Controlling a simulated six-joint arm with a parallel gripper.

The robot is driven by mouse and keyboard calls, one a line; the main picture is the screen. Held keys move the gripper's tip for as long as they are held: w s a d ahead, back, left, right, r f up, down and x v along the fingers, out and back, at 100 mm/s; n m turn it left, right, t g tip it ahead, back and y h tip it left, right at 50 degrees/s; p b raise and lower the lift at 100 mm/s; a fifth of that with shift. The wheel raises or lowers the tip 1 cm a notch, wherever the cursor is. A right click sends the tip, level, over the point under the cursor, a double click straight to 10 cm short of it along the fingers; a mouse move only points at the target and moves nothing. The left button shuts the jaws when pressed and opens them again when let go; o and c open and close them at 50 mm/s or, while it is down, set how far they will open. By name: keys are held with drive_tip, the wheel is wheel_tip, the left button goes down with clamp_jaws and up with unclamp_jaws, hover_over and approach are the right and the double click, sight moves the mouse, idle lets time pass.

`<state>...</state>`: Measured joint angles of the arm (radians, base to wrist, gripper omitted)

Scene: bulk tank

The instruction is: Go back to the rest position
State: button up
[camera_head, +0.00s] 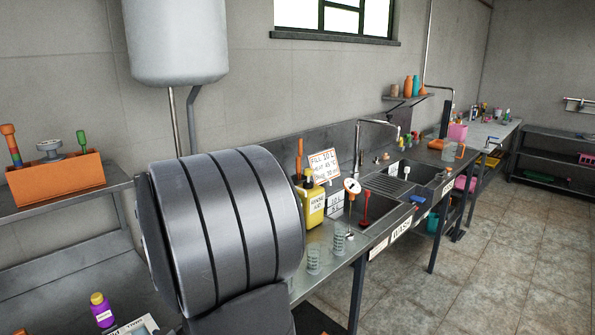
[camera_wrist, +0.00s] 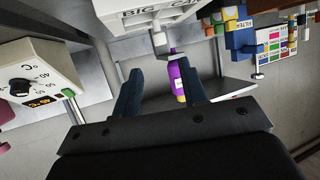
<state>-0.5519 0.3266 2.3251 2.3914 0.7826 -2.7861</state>
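My gripper (camera_wrist: 160,82) shows in the wrist view with its two dark fingers spread apart. I see nothing held between them. A purple bottle (camera_wrist: 175,70) shows past the fingertips, between the fingers but nearer the right one in the picture. It looks farther off than the fingers, and its lower part is partly hidden by the right finger. In the head view a large grey banded part of my own arm fills the lower middle, and my gripper does not show there.
The wrist view shows a white box with a temperature dial (camera_wrist: 28,82) at left and a white lettered unit (camera_wrist: 150,14) above. The head view shows an orange bin (camera_head: 58,180), a purple bottle with a yellow cap (camera_head: 102,312), a white tank (camera_head: 176,40) and a sink counter (camera_head: 375,235).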

drive_tip(key=v, duration=0.6)
approach(126, 334)
drive_tip(key=x, duration=1)
drive_tip(key=shift+a+f, duration=0.1)
drive_tip(key=shift+f, duration=0.3)
drive_tip(key=shift+r+n+g+y, duration=0.1)
drive_tip(key=shift+n+g+y, duration=0.2)
drive_tip(key=shift+n, duration=0.1)
drive_tip(key=shift+n+g+y, duration=0.4)
drive_tip(key=shift+n+g, duration=2.1)
drive_tip(key=shift+g, duration=0.4)
